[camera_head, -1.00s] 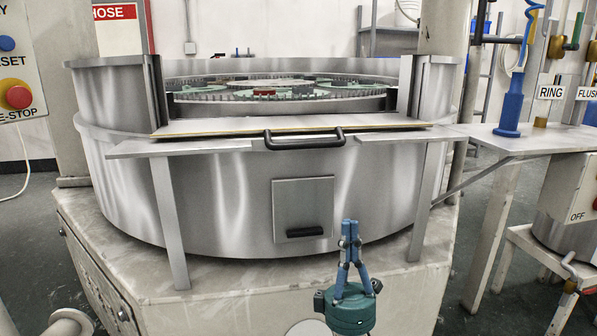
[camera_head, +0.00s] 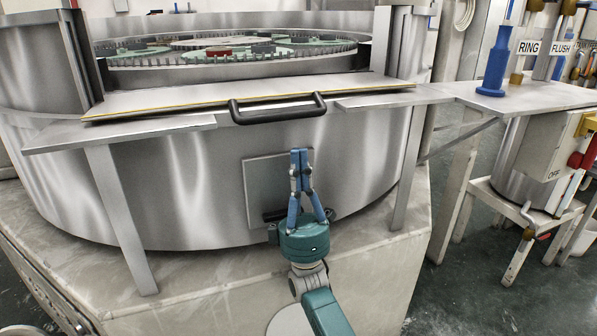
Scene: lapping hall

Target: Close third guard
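The guard (camera_head: 180,99) is a flat metal panel with a yellowish front edge. It lies folded down, nearly level, across the gap in the round steel wall, so the gap stands open. A black bar handle (camera_head: 279,117) sticks out at its front edge. My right gripper (camera_head: 299,153) points up below the handle, in front of the small hatch in the lower wall. Its blue fingers meet at the tips with nothing seen between them. It appears apart from the handle. My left gripper is out of view.
Inside the machine lies a toothed ring with green carriers (camera_head: 135,53). Two shelf brackets (camera_head: 122,134) flank the handle on legs. At right, a side table (camera_head: 540,96) holds a blue bottle-shaped item (camera_head: 495,62). A stand with a valve box is below it.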

